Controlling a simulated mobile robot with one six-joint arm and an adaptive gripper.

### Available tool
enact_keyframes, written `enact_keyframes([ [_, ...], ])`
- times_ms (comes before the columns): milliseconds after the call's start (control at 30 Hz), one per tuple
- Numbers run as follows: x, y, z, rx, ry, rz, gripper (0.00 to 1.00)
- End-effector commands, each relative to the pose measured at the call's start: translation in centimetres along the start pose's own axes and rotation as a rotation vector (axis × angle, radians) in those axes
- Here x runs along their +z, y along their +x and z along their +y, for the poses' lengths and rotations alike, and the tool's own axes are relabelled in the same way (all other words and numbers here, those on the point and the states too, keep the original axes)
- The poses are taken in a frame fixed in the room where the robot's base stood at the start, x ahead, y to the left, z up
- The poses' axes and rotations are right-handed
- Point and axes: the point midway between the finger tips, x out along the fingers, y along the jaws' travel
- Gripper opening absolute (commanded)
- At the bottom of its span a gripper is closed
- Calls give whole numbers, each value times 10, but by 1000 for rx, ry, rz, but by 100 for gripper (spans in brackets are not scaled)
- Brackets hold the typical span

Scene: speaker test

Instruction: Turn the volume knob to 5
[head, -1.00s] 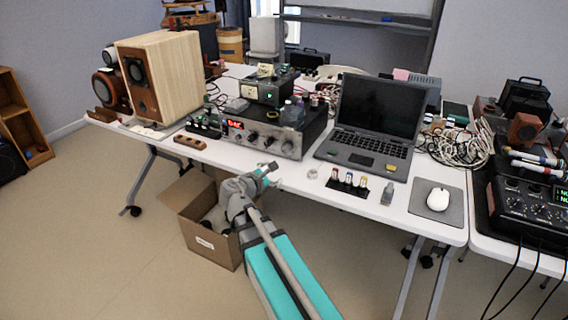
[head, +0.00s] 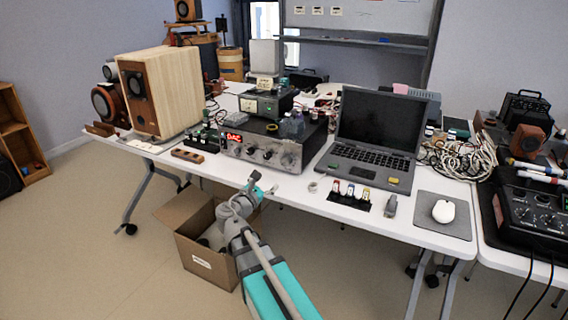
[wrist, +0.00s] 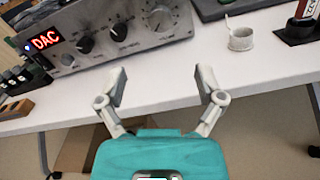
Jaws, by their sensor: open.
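The amplifier (head: 232,147) is a silver-fronted unit on the white table, with a red "DAC" display at its left end. Its front also fills the upper left of the wrist view (wrist: 110,48). A large silver volume knob (wrist: 159,16) with a scale around it is at the right end of the front panel; its setting is too small to read. The knob also shows in the head view (head: 288,160). My gripper (wrist: 161,86) is open and empty, below and apart from the knob, in front of the table edge. In the head view the fingers are hard to make out.
A laptop (head: 372,135) and several small bottles (head: 351,190) are farther right. A wooden speaker (head: 160,90) stands at the left. An open cardboard box (head: 205,240) is on the floor beside my arm.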

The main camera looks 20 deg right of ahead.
Motion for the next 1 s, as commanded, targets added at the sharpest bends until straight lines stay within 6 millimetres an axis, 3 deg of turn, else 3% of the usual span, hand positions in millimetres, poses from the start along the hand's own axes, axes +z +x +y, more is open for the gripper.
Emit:
enact_keyframes([
  [267,0,25,1,-1,1,0,87],
  [700,-1,92,2,-1,1,1,87],
  [1000,-1,126,2,0,1,1,87],
])
